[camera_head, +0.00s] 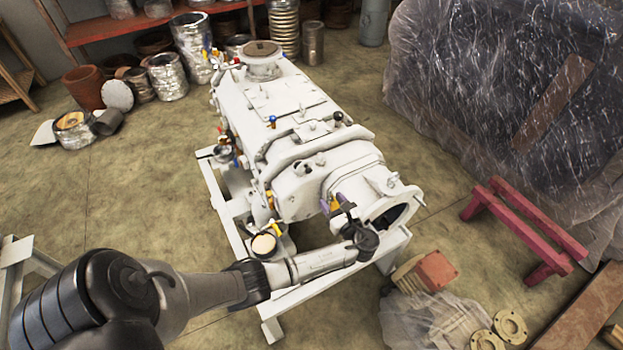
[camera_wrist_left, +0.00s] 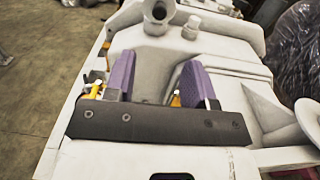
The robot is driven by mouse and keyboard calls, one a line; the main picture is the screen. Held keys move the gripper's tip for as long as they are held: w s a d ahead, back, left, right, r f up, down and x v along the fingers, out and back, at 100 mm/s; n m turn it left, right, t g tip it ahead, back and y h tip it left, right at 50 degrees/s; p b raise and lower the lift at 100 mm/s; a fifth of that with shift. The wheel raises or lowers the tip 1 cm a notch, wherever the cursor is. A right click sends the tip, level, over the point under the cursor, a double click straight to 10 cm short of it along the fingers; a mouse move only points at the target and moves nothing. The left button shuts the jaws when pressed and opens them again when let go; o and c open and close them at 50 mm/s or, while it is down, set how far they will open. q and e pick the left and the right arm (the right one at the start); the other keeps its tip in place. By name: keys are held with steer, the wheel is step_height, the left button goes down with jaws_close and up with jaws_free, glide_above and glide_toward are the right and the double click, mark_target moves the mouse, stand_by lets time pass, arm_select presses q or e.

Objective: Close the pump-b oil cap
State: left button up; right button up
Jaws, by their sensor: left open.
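The white pump (camera_head: 290,130) stands on a white frame. On top of its near housing are a short open-topped round neck (camera_head: 300,168) and a small light knob-like piece beside it (camera_head: 319,160). They also show at the top of the left wrist view, the neck (camera_wrist_left: 157,18) left of the small piece (camera_wrist_left: 192,28). I cannot tell for certain which part is the oil cap. My left gripper (camera_head: 337,203) is over the near end of the pump. Its purple fingers (camera_wrist_left: 158,82) are apart, with nothing held between them. My right gripper is not in view.
Yellow fittings (camera_wrist_left: 95,90) show near the left finger. A red stand (camera_head: 525,225) and a plastic-wrapped bulk (camera_head: 490,90) are on the right. Floor left of the pump is mostly clear.

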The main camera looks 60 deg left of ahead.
mark_target(310, 172)
arm_select(q)
steer(key=a, duration=0.4)
steer(key=a+b, duration=0.1)
steer(key=a, duration=0.8)
steer(key=shift+w+a, duration=0.1)
steer(key=shift+w, duration=0.2)
steer(key=shift+c, duration=0.4)
